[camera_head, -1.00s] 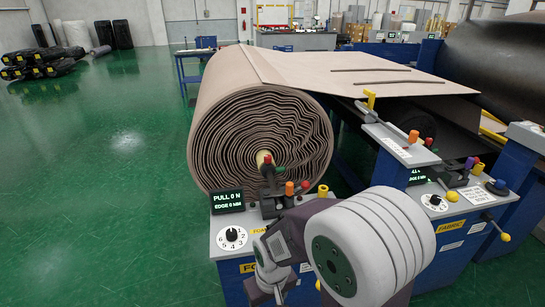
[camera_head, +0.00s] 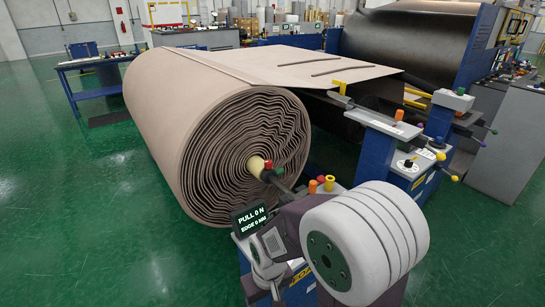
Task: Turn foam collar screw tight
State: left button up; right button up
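The large brown foam roll (camera_head: 215,150) faces me with its wound end. Its pale core (camera_head: 258,167) carries a small collar fitting with a red knob (camera_head: 268,164) and a green knob (camera_head: 279,171). I cannot tell which part is the collar screw. One of my arms, probably the right, crosses the stand at the bottom and hides much of it. No gripper fingers show.
The stand's display (camera_head: 250,218) reads PULL 0 N, EDGE 0 MM. The fabric stand (camera_head: 395,150) is to the right, with several coloured knobs. A blue bench (camera_head: 95,63) is behind left. Green floor (camera_head: 60,200) is clear at left.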

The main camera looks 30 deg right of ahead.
aim_at(268, 162)
jog(key=i+j+z, duration=0.25)
jog(key=i, duration=0.3)
jog(key=i+j+z, duration=0.3)
jog(key=i, duration=0.2)
